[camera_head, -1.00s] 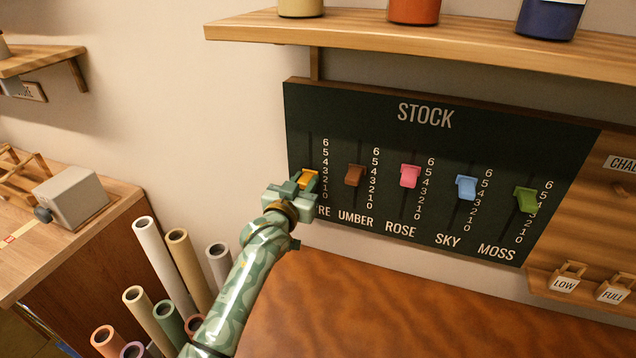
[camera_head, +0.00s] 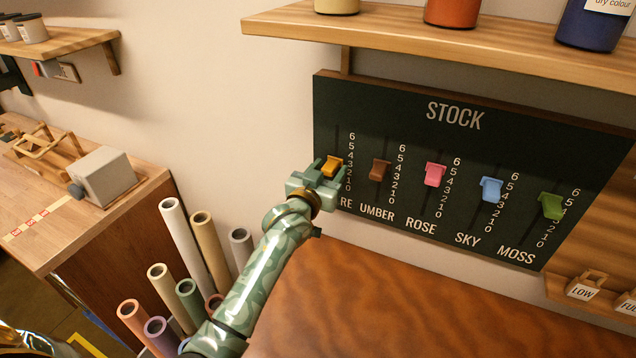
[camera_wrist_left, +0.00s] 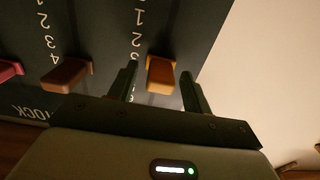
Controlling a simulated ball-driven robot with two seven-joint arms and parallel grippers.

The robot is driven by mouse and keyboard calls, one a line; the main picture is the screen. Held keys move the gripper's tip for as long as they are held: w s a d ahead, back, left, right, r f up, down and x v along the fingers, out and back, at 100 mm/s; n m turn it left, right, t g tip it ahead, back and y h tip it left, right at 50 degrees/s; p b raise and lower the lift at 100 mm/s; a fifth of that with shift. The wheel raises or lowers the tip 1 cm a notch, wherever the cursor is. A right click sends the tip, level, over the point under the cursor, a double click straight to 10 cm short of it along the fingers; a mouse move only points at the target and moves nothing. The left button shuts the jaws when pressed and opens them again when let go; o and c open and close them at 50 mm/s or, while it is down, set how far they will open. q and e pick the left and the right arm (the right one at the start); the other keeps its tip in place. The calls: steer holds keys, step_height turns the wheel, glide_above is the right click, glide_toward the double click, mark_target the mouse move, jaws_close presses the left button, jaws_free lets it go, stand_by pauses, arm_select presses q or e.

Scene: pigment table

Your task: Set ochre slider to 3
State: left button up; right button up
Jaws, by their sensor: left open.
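The ochre slider (camera_head: 332,164) is a yellow-orange knob at the left end of the dark STOCK board (camera_head: 400,105). It sits near the middle of its 0 to 6 scale, around 2 or 3; the exact mark is unclear. My left gripper (camera_head: 324,172) is open at the board, just in front of the knob, and hides part of its label. In the left wrist view the ochre slider (camera_wrist_left: 161,75) lies between the two spread fingers (camera_wrist_left: 160,84), with a gap to each. My right gripper is not in view.
The umber slider (camera_head: 379,169) is the nearest neighbour on the right, followed by the rose (camera_head: 435,174), sky (camera_head: 491,189) and moss (camera_head: 551,205) sliders. A wooden shelf (camera_head: 420,45) with jars overhangs the board.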

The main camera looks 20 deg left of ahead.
arm_select(q)
steer(key=s, duration=1.5)
steer(key=shift+s+a+p, duration=0.25)
steer(key=shift+s+p, duration=0.05)
steer(key=shift+s, duration=0.1)
